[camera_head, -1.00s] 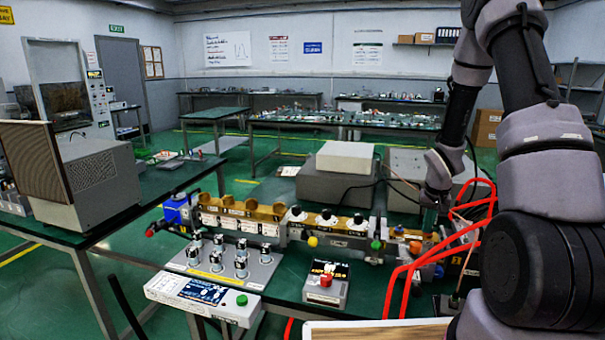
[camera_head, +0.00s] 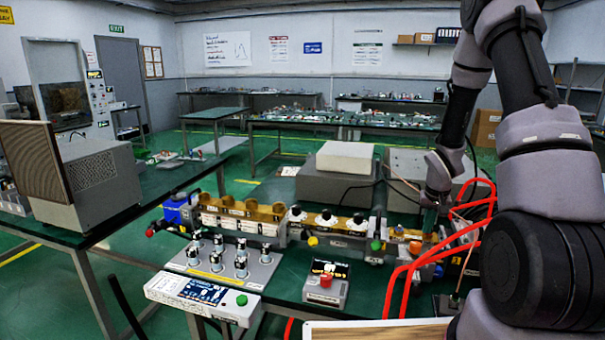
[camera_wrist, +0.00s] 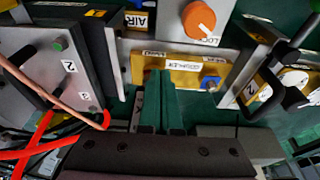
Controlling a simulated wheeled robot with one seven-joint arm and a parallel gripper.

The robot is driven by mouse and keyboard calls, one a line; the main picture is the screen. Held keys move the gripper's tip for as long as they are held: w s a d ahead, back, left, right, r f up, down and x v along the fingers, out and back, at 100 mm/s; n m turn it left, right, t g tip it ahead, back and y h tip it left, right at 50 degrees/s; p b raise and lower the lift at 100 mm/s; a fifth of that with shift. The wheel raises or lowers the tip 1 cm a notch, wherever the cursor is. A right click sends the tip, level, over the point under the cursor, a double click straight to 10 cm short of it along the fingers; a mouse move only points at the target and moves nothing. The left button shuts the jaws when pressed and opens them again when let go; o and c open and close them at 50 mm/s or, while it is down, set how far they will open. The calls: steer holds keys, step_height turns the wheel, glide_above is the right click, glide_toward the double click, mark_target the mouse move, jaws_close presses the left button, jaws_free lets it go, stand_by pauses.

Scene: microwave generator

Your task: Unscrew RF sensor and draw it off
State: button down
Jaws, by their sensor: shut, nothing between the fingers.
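My gripper (camera_head: 430,221) is at the right end of the bench, low over the waveguide line. In the wrist view its two green fingers (camera_wrist: 163,104) lie together, shut, with nothing between them. Their tips are by the lower edge of a yellow block with a coupler label (camera_wrist: 180,76); I cannot tell whether they touch it. A small blue part (camera_wrist: 210,83) sits on the block's right end and a small red part is partly hidden near its left end. I cannot make out for certain which part is the RF sensor.
Red hoses (camera_head: 404,285) loop close beside my gripper. A grey panel box (camera_wrist: 58,62) stands left of the fingers and an orange knob (camera_wrist: 199,18) is beyond them. A tray with several silver cylinders (camera_head: 220,272) and a red-button box (camera_head: 326,285) stand in front.

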steer(key=shift+d, duration=0.25)
steer(key=shift+s+d, duration=0.15)
steer(key=shift+d, duration=0.5)
steer(key=shift+d+r, duration=0.1)
steer(key=shift+d, duration=0.1)
stand_by(0.4)
steer(key=shift+s, duration=0.1)
steer(key=shift+s, duration=0.25)
steer(key=v, duration=0.3)
steer(key=w+v, duration=0.1)
steer(key=v, duration=0.1)
steer(key=shift+r, duration=0.5)
